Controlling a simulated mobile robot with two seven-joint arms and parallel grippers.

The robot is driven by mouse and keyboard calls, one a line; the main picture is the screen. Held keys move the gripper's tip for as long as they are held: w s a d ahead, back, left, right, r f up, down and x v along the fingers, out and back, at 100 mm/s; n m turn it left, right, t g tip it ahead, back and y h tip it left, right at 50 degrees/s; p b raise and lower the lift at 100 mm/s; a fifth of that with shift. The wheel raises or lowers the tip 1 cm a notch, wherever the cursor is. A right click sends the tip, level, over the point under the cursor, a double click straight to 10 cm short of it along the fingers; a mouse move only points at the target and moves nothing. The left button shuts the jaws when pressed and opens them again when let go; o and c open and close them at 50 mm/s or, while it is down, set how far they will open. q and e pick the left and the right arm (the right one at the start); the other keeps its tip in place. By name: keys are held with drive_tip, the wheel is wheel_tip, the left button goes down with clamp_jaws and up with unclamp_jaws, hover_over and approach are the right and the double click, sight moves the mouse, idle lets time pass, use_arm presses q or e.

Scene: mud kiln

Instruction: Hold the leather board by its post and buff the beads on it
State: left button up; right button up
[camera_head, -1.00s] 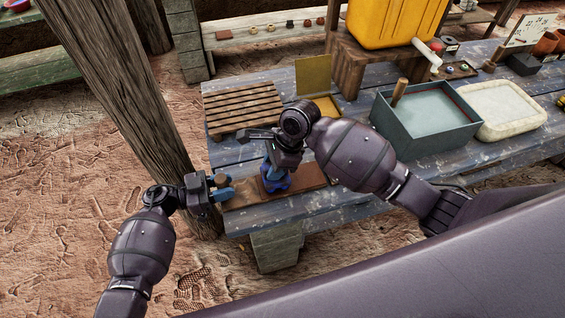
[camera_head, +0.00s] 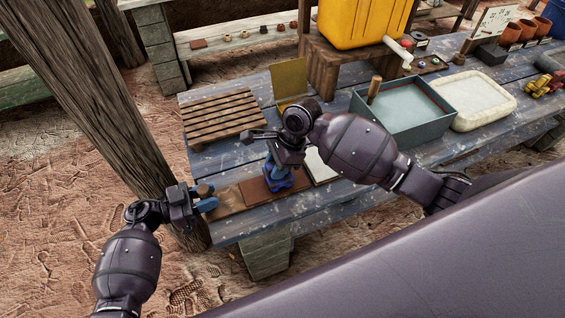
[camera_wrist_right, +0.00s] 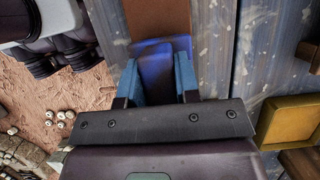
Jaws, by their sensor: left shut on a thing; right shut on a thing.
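The leather board (camera_head: 254,191) lies along the front edge of the blue table, a brown leather strip on a lighter wooden base. My left gripper (camera_head: 207,199) is shut on the post (camera_head: 204,189) at the board's left end. My right gripper (camera_head: 278,181) points down over the leather, shut on a blue cloth-like pad. In the right wrist view the blue pad (camera_wrist_right: 155,62) sits between the blue fingers, over the brown leather (camera_wrist_right: 158,17). It appears to touch the leather. I cannot make out any beads; the pad and gripper hide that part.
A white sheet (camera_head: 321,165) lies just right of the board. A slatted wooden rack (camera_head: 222,117) and a yellowish upright panel (camera_head: 290,78) stand behind. A grey-green water tub (camera_head: 405,137) is to the right. A wooden pillar (camera_head: 85,105) rises close to my left arm.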

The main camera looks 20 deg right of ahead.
drive_tip(key=a, duration=0.6)
wheel_tip(320, 180, up, 8)
drive_tip(key=shift+d, duration=0.25)
drive_tip(key=shift+r, duration=0.1)
idle(0.5)
